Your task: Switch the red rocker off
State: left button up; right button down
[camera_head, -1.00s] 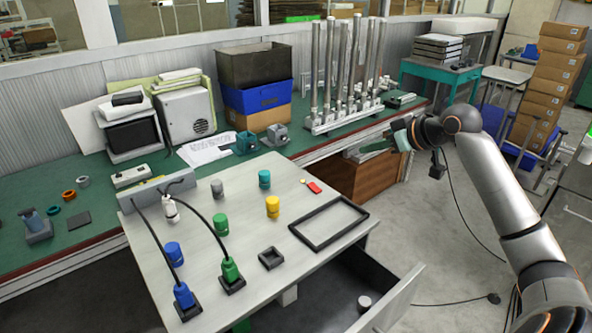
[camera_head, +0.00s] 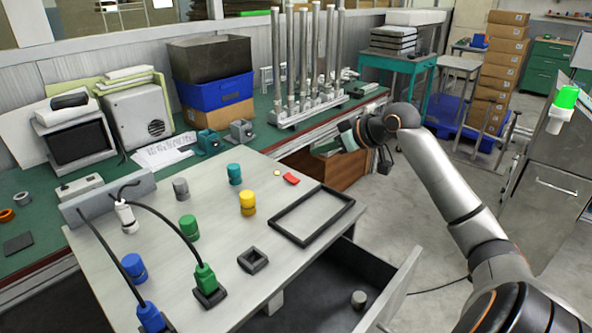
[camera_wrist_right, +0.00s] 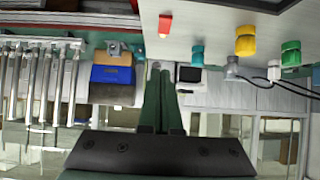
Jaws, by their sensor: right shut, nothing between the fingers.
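The red rocker (camera_head: 291,178) is a small red piece on the grey tabletop, near its far right edge beside a small yellow dot. It shows in the right wrist view (camera_wrist_right: 165,24) at the top, where the picture is upside down. Which way it is tipped is too small to tell. My right gripper (camera_head: 346,136) is beyond the table's right edge, apart from the rocker. Its green fingers (camera_wrist_right: 157,90) are together and empty. My left gripper is not in view.
The grey table (camera_head: 165,192) holds blue, green, yellow, teal and grey cylinders, a black frame (camera_head: 313,240), a small black square holder (camera_head: 253,260) and cabled plugs. An open drawer (camera_head: 398,290) juts out at front right. Metal posts (camera_head: 303,60) stand on the green bench behind.

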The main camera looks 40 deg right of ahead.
send_over(296, 179)
jog(key=f, duration=0.5)
jog(key=shift+s+f+p, duration=0.2)
jog(key=shift+p, duration=0.2)
notch_tip(296, 179, down, 2)
jog(key=shift+w+f, duration=0.1)
jog(key=shift+f, duration=0.15)
jog(key=shift+w+f, duration=0.1)
jog(key=shift+f, duration=0.5)
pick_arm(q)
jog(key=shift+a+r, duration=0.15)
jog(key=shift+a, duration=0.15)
